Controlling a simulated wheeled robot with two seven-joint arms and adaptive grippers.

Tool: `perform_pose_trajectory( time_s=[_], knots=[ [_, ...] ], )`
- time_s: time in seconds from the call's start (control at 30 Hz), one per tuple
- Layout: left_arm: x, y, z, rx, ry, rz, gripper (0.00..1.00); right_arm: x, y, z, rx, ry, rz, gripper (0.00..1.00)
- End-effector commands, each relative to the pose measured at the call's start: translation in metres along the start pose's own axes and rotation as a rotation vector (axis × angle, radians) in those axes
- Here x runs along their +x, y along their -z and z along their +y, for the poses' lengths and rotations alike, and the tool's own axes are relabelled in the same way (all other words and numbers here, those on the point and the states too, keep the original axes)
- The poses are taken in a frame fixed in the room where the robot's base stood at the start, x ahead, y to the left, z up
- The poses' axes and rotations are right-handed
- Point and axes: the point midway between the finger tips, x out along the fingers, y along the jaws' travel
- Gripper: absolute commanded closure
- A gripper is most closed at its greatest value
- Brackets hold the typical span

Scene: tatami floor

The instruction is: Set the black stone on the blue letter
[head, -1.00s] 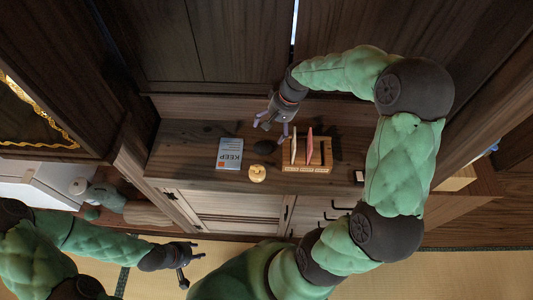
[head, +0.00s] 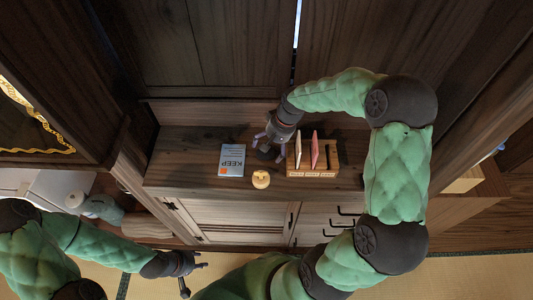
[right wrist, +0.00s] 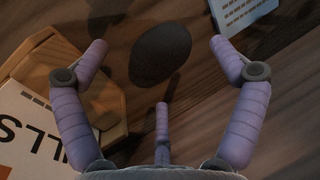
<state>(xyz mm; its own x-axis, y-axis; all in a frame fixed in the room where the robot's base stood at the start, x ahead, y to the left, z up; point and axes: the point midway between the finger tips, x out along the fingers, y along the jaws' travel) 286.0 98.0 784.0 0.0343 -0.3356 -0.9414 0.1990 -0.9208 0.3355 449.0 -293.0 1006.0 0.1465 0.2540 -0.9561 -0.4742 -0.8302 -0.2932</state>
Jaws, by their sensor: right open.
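The black stone (right wrist: 160,53) is a dark, smooth oval lying on the wooden cabinet top. In the right wrist view it lies between the spread fingertips of my right gripper (right wrist: 158,45), with gaps on both sides. In the head view my right gripper (head: 268,146) is over the stone (head: 265,153) and partly hides it. The blue letter (head: 231,160), blue and white and marked KEEP, lies flat to the left of the stone. Its corner seems to show in the right wrist view (right wrist: 243,12). My left gripper (head: 190,268) is empty, low and away from the cabinet, its fingers apart.
A wooden rack (head: 312,173) with upright white and pink letters stands just right of the stone. A small round yellow object (head: 261,180) sits near the front edge, between letter and rack. The cabinet top left of the letter is clear. Wooden panels stand behind.

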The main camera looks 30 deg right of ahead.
Motion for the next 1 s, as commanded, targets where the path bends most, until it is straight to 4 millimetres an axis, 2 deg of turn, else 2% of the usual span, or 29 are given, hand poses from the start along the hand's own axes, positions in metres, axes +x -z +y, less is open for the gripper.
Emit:
perform_pose_trajectory(
  time_s=[0.1,0.2,0.47,0.57,0.73,0.77,0.83,0.87,1.0],
  knots=[
    [0.004,0.000,-0.001,0.000,0.000,0.000,0.61,0.018,-0.001,0.000,-0.001,0.000,-0.002,0.05],
    [0.004,0.000,-0.002,0.000,0.000,0.000,0.61,0.025,-0.001,0.000,0.000,0.000,0.000,0.05],
    [0.004,0.000,-0.002,0.000,0.000,0.000,0.61,0.027,-0.001,0.000,0.000,0.000,0.001,0.05],
    [0.004,0.000,-0.002,0.000,0.000,0.000,0.61,0.027,-0.001,0.000,0.000,0.000,0.001,0.28],
    [0.004,0.000,-0.002,0.000,0.000,0.000,0.61,0.027,-0.001,0.000,0.000,0.000,0.001,0.76],
    [0.004,0.000,-0.002,0.000,0.000,0.000,0.61,0.027,-0.001,0.000,0.000,0.000,0.001,0.79],
    [0.004,0.000,-0.002,0.000,0.000,0.000,0.61,0.027,0.000,0.000,0.000,0.000,0.001,0.79],
    [0.004,0.000,-0.002,0.000,0.000,0.000,0.61,0.027,-0.001,0.000,0.000,0.000,0.001,0.86],
    [0.004,0.000,-0.002,0.000,0.000,0.000,0.61,0.027,-0.001,0.000,0.000,0.000,0.000,0.86]
  ],
)
